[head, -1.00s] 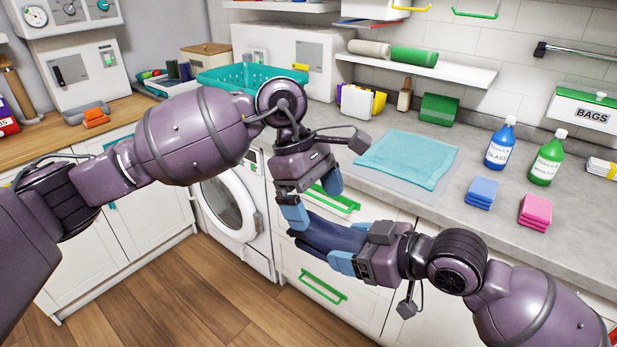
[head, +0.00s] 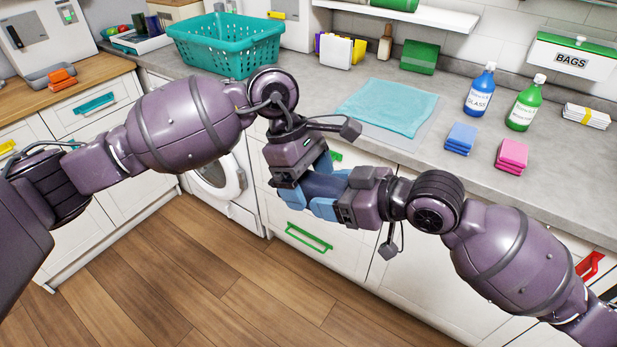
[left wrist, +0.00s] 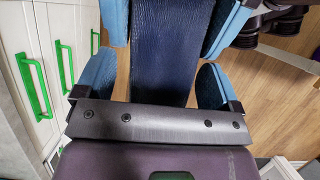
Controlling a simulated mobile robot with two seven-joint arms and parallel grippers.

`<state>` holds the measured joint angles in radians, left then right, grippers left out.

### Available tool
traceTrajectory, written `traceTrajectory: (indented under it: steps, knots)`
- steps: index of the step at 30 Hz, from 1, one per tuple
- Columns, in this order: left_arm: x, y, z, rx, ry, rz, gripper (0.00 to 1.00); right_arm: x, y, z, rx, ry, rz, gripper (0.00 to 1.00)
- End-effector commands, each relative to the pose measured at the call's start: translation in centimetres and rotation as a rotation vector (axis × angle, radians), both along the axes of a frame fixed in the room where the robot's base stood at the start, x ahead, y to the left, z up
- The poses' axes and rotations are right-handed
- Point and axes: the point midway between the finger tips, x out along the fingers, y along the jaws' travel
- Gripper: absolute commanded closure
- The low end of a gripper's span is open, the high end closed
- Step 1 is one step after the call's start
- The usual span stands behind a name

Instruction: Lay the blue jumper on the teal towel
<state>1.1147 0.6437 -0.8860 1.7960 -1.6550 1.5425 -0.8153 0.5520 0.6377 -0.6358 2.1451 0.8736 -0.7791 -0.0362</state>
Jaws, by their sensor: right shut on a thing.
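The dark blue jumper (head: 325,187) is a folded bundle held in front of the drawers, off the counter. My right gripper (head: 331,192) is shut on it. My left gripper (head: 304,184) is at the bundle's left end. In the left wrist view the left gripper (left wrist: 157,88) is open, one finger on each side of the jumper (left wrist: 163,50), with narrow gaps showing. Part of the jumper is hidden by fingers in the head view. The teal towel (head: 388,106) lies flat on the counter, behind and to the right of the grippers.
The grey counter (head: 410,150) has blue sponges (head: 461,139), pink sponges (head: 511,156), a blue bottle (head: 480,90) and a green bottle (head: 525,104) right of the towel. A teal basket (head: 228,48) stands at the back left. Drawers with green handles (head: 309,237) are below.

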Motion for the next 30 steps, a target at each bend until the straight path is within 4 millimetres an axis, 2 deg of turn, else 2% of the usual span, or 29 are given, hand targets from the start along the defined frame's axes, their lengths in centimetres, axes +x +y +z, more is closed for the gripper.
traceTrajectory:
  steps: [1, 3, 4, 5, 17, 30]
  knots:
    - [0.0, 0.0, 0.0, 0.000, 0.001, 0.000, 0.30, 0.0, 0.0, 0.0, 0.000, -0.002, -0.001, 0.61]
    - [0.0, 0.0, 0.0, 0.000, 0.001, 0.000, 0.39, 0.1, 0.0, 0.0, 0.000, -0.002, -0.001, 0.61]
    - [0.0, 0.0, 0.0, 0.000, 0.001, 0.000, 0.07, 0.1, 0.0, 0.0, 0.000, -0.002, -0.001, 0.61]
    - [0.0, 0.0, 0.0, 0.000, 0.001, 0.000, 0.04, 0.1, 0.0, 0.0, 0.000, -0.002, -0.001, 0.61]
    - [0.1, 0.2, 0.6, 0.001, 0.000, 0.000, 0.04, 0.0, 0.0, 0.0, 0.000, -0.002, -0.001, 0.61]
    - [1.3, 2.4, 6.5, 0.000, -0.003, 0.001, 0.04, 0.0, 0.0, 0.0, 0.000, -0.002, -0.001, 0.61]
